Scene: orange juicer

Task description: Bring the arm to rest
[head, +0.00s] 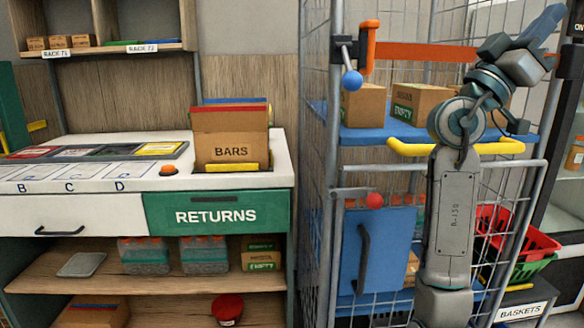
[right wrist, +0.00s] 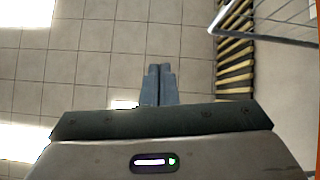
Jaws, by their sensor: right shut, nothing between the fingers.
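My right arm (head: 452,215) stands upright in front of the wire cage trolley in the head view, bent at the top. My right gripper (head: 548,16) points up and to the right at the upper right of that view. In the right wrist view its two blue-grey fingers (right wrist: 159,70) lie together, shut and empty, above the tiled floor. My left gripper is in neither view.
The wire cage trolley (head: 318,150) holds boxes on a blue shelf (head: 375,135). A yellow handle bar (head: 410,147) is close to my arm. Red and green baskets (head: 530,240) stand at right. A white counter (head: 270,165) bears the BARS box (head: 230,153).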

